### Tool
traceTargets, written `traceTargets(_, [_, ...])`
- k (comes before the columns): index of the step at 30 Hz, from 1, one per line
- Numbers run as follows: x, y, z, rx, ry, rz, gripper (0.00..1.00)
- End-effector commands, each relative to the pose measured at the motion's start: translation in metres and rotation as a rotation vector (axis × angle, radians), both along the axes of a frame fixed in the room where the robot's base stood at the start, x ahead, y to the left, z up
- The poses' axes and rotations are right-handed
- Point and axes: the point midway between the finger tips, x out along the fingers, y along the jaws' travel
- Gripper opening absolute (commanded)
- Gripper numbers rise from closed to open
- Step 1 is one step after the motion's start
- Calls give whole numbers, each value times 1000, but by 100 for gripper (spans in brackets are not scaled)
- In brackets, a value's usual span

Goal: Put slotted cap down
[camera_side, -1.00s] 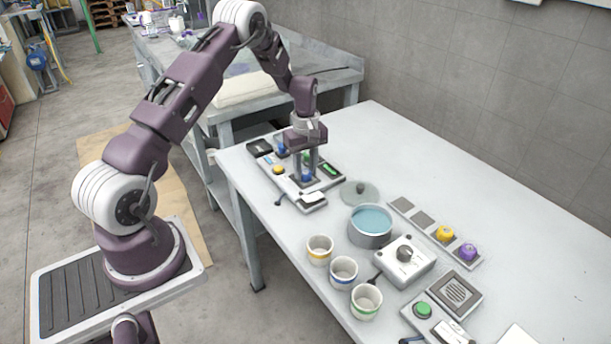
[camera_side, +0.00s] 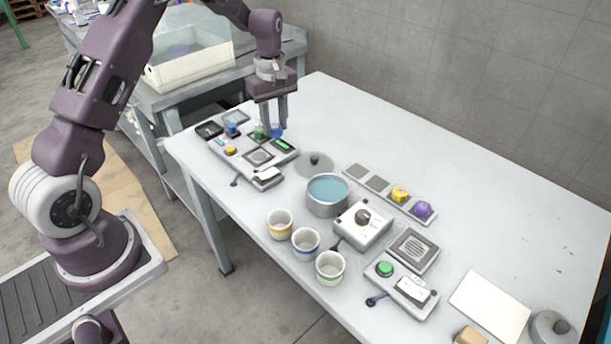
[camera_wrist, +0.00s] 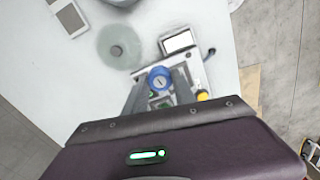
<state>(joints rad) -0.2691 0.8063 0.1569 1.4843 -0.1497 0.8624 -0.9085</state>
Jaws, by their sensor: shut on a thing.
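My gripper (camera_side: 275,127) is shut on a blue slotted cap (camera_side: 276,132) and points down above the far side of the grey station (camera_side: 240,160). In the wrist view the blue cap shows between the fingers of my gripper (camera_wrist: 160,88), with a slot across its top. The station has a square grille pad (camera_side: 258,156) that is bare, a yellow button (camera_side: 230,150) and a small green-lit display (camera_side: 284,145). A green piece (camera_side: 259,131) and another blue piece (camera_side: 232,129) stand at its back. I cannot tell the cap's exact height above the surface.
A round glass lid (camera_side: 314,163) and a pot of blue liquid (camera_side: 327,195) stand right of the station. Three cups (camera_side: 305,243) stand in front. A strip of pads (camera_side: 377,185) holds yellow and purple caps. The table behind is clear.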

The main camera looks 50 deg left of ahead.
Motion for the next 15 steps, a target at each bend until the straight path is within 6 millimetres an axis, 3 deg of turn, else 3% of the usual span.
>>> traceTargets(1, [5, -25, -1, -1, 1, -32, 0])
traceTargets(6, [12, -111, -6, -1, 1, -131, 0])
traceTargets(9, [10, -151, -8, 0, 1, -175, 0])
traceTargets(12, [7, -174, -9, 0, 1, -200, 0])
traceTargets(15, [5, -182, -24, 0, 5, -207, 0])
